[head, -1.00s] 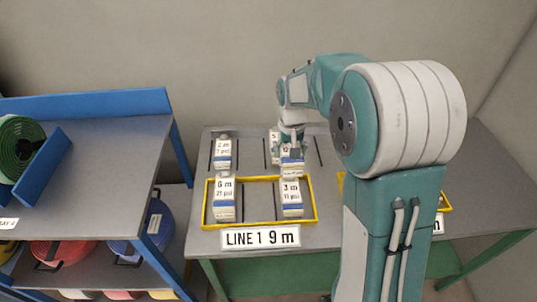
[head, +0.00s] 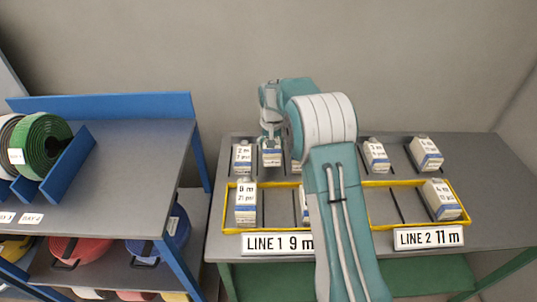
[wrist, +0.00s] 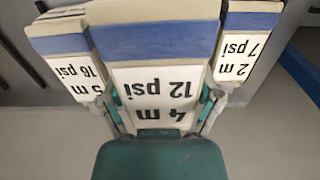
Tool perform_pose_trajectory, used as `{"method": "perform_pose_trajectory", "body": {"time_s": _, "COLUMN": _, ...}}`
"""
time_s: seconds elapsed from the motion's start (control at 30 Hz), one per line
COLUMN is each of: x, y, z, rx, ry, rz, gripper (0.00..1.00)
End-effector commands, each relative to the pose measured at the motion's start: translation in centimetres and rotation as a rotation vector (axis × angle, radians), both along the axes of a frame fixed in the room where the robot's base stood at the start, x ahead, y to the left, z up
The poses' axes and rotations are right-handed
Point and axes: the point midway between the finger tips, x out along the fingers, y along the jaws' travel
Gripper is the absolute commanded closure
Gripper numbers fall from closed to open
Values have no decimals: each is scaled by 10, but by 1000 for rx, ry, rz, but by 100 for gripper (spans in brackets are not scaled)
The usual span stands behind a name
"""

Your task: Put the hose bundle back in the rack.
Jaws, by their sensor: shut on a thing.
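In the wrist view the held bundle (wrist: 155,80) reads "4 m, 12 psi", upside down, with gripper fingers on both sides. The 2 m bundle (head: 242,158) is close on its left in the head view and also shows in the wrist view (wrist: 245,50). A 5 m, 16 psi bundle (wrist: 66,55) is on the other side. I cannot tell whether the held bundle touches the rack surface (head: 345,172).
The yellow Line 1 tray (head: 275,232) holds a 6 m bundle (head: 245,205) and a bundle (head: 304,205) partly behind my arm. The Line 2 tray (head: 385,184) holds a 4 m bundle (head: 441,200). A blue-edged shelf (head: 135,150) with hose coils stands left.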

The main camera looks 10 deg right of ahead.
Motion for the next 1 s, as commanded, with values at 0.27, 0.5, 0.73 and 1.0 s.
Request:
{"method": "perform_pose_trajectory", "body": {"time_s": 0.27, "x": 21, "y": 3, "z": -24, "rx": 3, "ry": -3, "rz": -2, "gripper": 79}}
{"method": "perform_pose_trajectory", "body": {"time_s": 0.5, "x": 25, "y": 8, "z": -51, "rx": -1, "ry": 1, "rz": 0, "gripper": 79}}
{"method": "perform_pose_trajectory", "body": {"time_s": 0.73, "x": 26, "y": 7, "z": -60, "rx": 0, "ry": -4, "rz": -1, "gripper": 79}}
{"method": "perform_pose_trajectory", "body": {"time_s": 1.0, "x": 25, "y": 6, "z": -63, "rx": 1, "ry": -1, "rz": -1, "gripper": 0}}
